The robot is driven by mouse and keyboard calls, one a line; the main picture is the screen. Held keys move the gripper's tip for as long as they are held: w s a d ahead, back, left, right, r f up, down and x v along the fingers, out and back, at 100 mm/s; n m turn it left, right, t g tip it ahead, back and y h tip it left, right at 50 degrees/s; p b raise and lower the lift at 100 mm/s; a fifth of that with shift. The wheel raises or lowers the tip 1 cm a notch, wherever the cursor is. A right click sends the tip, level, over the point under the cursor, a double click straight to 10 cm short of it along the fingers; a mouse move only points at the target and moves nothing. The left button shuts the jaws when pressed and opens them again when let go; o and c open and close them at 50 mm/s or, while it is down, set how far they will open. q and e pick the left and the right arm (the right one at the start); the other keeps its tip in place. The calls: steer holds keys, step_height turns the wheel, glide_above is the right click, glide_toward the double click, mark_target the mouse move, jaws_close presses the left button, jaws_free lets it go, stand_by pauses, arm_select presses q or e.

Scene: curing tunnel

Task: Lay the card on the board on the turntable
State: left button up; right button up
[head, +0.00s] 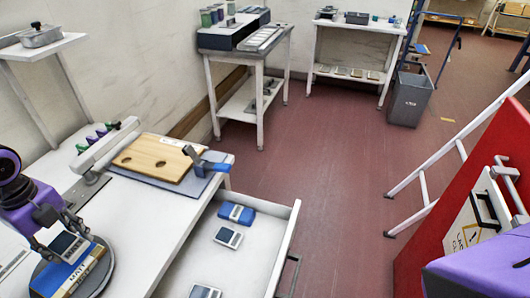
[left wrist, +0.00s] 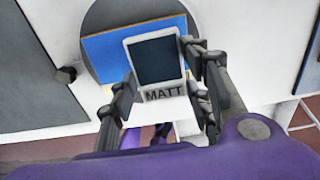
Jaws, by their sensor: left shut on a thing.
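The card (head: 69,245) is a small pale plate with a dark panel. My left gripper (head: 62,238) is shut on it, one finger at each side edge, as the left wrist view shows the card (left wrist: 158,62) between the fingers (left wrist: 160,95). The card is over the blue board (head: 48,279) on the round grey turntable (head: 100,283) at the lower left. The blue board (left wrist: 106,50) shows on both sides of the card. I cannot tell whether card and board touch. My right gripper is out of view.
A wooden plate with holes (head: 152,158) lies on a grey-blue mat beside a blue-handled tool (head: 208,160). An open drawer (head: 262,262) holds several small card-like items. A red panel (head: 430,235) stands at the right.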

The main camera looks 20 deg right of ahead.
mark_target(67, 245)
arm_select(q)
steer(key=shift+w+a+f, duration=0.1)
steer(key=shift+f, duration=1.5)
steer(key=shift+f, duration=0.2)
steer(key=o, duration=1.1)
steer(key=shift+o, duration=0.2)
steer(key=shift+r, duration=0.1)
step_height(67, 245, up, 12)
